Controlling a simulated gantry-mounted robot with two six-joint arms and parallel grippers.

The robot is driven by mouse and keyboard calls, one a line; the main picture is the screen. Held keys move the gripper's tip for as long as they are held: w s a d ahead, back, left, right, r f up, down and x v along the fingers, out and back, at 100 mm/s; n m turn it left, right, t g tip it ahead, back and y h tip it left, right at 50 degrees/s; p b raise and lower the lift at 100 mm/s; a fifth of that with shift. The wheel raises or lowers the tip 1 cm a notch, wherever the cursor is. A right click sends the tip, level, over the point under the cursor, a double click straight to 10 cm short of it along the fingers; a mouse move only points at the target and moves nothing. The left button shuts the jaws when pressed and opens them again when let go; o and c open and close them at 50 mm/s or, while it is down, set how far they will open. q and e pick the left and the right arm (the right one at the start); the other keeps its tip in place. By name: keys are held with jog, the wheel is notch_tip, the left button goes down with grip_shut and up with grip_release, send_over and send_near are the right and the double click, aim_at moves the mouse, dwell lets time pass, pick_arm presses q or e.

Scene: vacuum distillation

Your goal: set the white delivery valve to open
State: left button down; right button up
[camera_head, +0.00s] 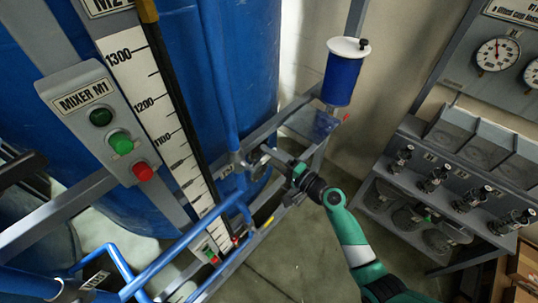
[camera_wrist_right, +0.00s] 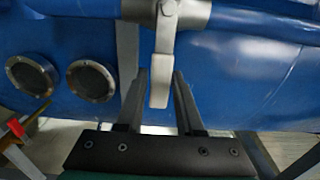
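The white delivery valve shows in the right wrist view as a pale grey-white lever (camera_wrist_right: 160,82) hanging down from a fitting on a blue pipe. My right gripper (camera_wrist_right: 160,85) has a finger on each side of the lever, with a small gap visible on both sides, so it is open around it. In the head view my right gripper (camera_head: 271,160) reaches from the lower right to the pipework in front of the blue tank; the lever is hard to make out there, partly hidden by the gripper.
A blue canister (camera_head: 342,80) with a white lid stands beyond my right gripper. The Mixer M1 button box (camera_head: 100,120) and a white level scale (camera_head: 165,130) are at the left. A bench with several valves (camera_head: 435,178) is at the right. Grey frame bars and blue pipes (camera_head: 185,245) crowd the gripper.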

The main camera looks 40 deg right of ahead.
grip_shut()
dwell(1.1)
